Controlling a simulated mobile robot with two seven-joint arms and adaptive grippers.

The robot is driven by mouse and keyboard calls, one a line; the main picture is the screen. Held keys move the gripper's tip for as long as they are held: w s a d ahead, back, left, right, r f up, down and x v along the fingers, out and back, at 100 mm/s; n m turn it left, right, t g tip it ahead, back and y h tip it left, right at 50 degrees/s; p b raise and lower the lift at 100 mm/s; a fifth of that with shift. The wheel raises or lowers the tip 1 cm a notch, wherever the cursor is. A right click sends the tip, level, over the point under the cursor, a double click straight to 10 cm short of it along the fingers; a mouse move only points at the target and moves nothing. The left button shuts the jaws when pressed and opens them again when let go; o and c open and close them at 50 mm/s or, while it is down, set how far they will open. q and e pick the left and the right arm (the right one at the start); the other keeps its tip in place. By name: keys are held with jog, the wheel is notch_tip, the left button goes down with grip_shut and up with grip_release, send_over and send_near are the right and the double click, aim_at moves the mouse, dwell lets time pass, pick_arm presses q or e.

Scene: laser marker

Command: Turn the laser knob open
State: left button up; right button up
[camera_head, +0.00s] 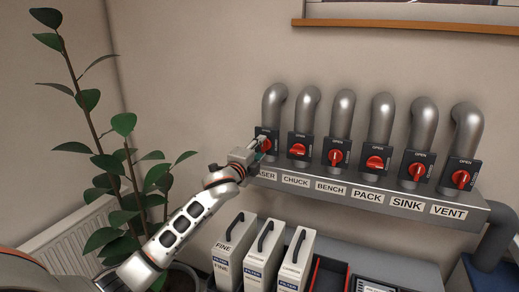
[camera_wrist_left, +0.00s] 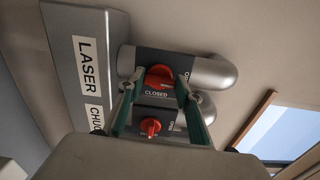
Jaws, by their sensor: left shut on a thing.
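The laser knob (camera_head: 262,144) is the red knob at the far left of a row of valves above the "LASER" label. It also shows in the wrist view as a red knob (camera_wrist_left: 158,76) on a dark plate marked "CLOSED". My left gripper (camera_head: 260,147) reaches it from the lower left and covers part of it. In the wrist view the green-edged fingers (camera_wrist_left: 158,84) stand one on each side of the knob, shut on it. The exact angle of its handle is hard to tell. My right gripper is not in view.
The chuck knob (camera_head: 298,149) is close to the right, and its red handle shows between the fingers' lower parts in the wrist view (camera_wrist_left: 150,127). Several similar valves continue right along the grey duct (camera_head: 400,200). Filter boxes (camera_head: 263,255) stand below; a plant (camera_head: 125,165) stands left.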

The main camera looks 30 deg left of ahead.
pick_arm(q)
jog(key=shift+n, duration=0.3)
dwell(0.4)
jog(key=o, duration=1.1)
jog(key=s, duration=0.8)
jog(key=s+d, duration=0.1)
jog(key=s, duration=0.3)
